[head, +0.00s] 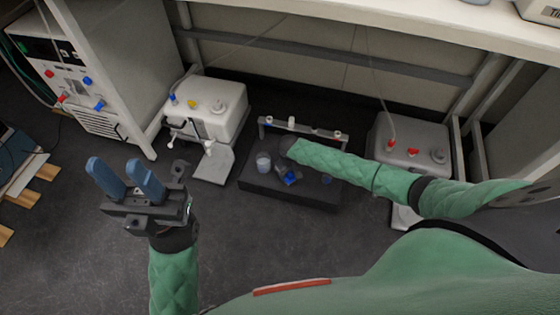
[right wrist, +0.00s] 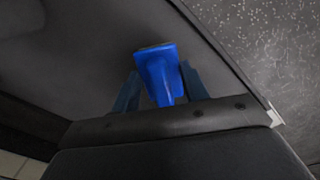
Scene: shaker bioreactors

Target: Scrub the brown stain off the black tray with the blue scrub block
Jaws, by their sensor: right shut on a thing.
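The black tray (head: 262,197) is a low dark platform on the floor, between two white machines. My right arm reaches over it from the right. My right gripper (head: 287,177) is at the tray and shut on the blue scrub block (head: 291,178). In the right wrist view the blue block (right wrist: 158,75) sits between the two fingers, with the dark tray surface behind it. I cannot make out the brown stain in either view; the arm and gripper cover part of the tray. My left gripper (head: 126,177) is open and empty, raised at the left, away from the tray.
A clear cup (head: 263,161) stands on the tray left of my right gripper. A metal rail (head: 312,130) runs along the tray's back. White machines stand left (head: 215,108) and right (head: 410,140). The floor in front is clear.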

